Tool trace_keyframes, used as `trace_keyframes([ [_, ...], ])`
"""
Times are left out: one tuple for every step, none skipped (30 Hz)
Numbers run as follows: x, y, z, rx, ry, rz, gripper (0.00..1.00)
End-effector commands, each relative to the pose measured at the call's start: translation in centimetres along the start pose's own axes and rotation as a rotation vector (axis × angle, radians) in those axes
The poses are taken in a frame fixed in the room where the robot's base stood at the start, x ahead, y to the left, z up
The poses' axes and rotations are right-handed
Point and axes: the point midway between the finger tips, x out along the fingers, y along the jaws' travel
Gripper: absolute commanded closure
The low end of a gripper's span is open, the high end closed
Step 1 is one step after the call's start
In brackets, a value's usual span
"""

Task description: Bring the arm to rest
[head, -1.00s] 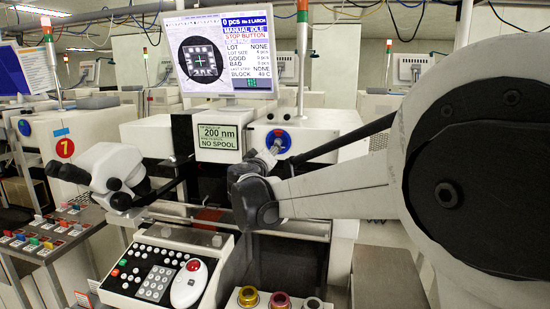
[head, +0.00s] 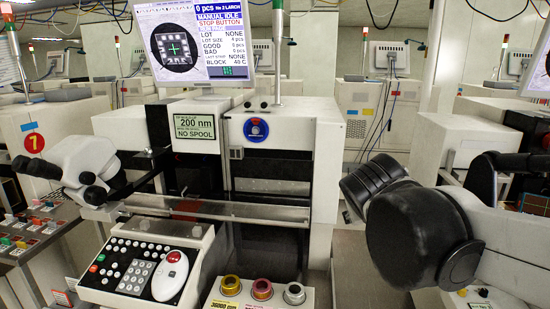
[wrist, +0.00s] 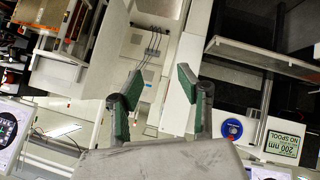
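My gripper (wrist: 160,94) shows in the wrist view with its two green-padded fingers apart and nothing between them. It is open and empty, over open space beside the machine. In the head view my arm is folded at the right, with dark rounded joints, clear of the bonding machine (head: 330,160). My fingers cannot be made out in the head view. The blue round spool mount (head: 256,129) on the machine front is bare, and it also shows in the wrist view (wrist: 232,129). The sign (head: 195,131) beside it reads 200 nm, NO SPOOL.
The monitor (head: 190,45) reads MANUAL IDLE. A microscope (head: 85,168) juts out at the left, above the control panel (head: 145,270). Several coloured spools (head: 262,289) stand at the front. A gap of floor lies right of the machine; more machines stand behind.

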Motion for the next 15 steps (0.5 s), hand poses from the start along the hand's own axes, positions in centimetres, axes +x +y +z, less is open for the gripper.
trace_keyframes([
  [-0.8,0.4,2.2,0.022,-0.027,-0.019,0.64],
  [-1.1,0.5,3.4,0.034,-0.042,-0.034,0.64],
  [-1.6,0.5,5.0,0.052,-0.062,-0.054,0.64],
  [-2.0,0.5,6.2,0.063,-0.075,-0.070,0.64],
  [-2.4,0.4,7.3,0.076,-0.089,-0.086,0.64],
  [-3.0,0.3,8.9,0.091,-0.106,-0.107,0.64],
  [-3.3,0.1,10.0,0.104,-0.118,-0.124,0.64],
  [-3.7,0.0,11.1,0.116,-0.130,-0.140,0.64],
  [-4.2,-0.3,12.5,0.131,-0.143,-0.162,0.64],
  [-4.5,-0.5,13.5,0.142,-0.152,-0.178,0.64],
  [-4.8,-0.8,14.4,0.154,-0.161,-0.194,0.64],
  [-5.2,-1.1,15.5,0.166,-0.171,-0.214,0.64],
  [-5.5,-1.4,16.2,0.176,-0.177,-0.228,0.64],
  [-5.7,-1.6,16.9,0.184,-0.182,-0.241,0.64],
  [-6.0,-1.9,17.6,0.194,-0.188,-0.256,0.64],
])
